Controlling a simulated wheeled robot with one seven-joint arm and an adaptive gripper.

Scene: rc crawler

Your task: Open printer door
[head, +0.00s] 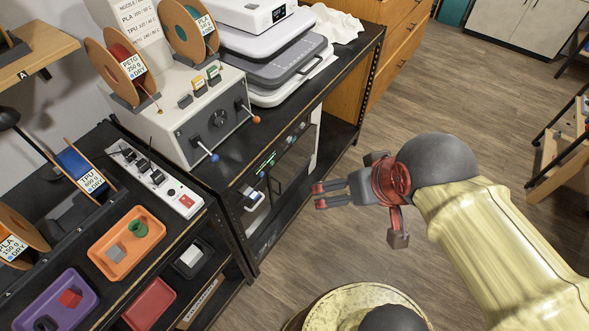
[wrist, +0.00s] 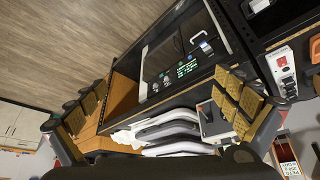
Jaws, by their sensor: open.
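The printer (head: 285,190) sits in the bay under the bench, with a dark see-through front door and a lit control strip along its top. A pale handle (head: 254,200) is on the door's left part; the door looks shut. My gripper (head: 320,195) is open and empty, in front of the printer and to the right of the handle, apart from it. In the wrist view the printer door (wrist: 176,58) appears rolled over, beyond my spread gripper fingers (wrist: 165,105). The handle (wrist: 203,40) shows there clear of the fingers.
The bench edge (head: 345,75) and its dark metal posts frame the printer. A control box (head: 205,115) with levers and a stack of grey and white machines (head: 275,60) stand on top. A power strip (head: 160,185) and trays are at left. Open wood floor (head: 415,80) lies right.

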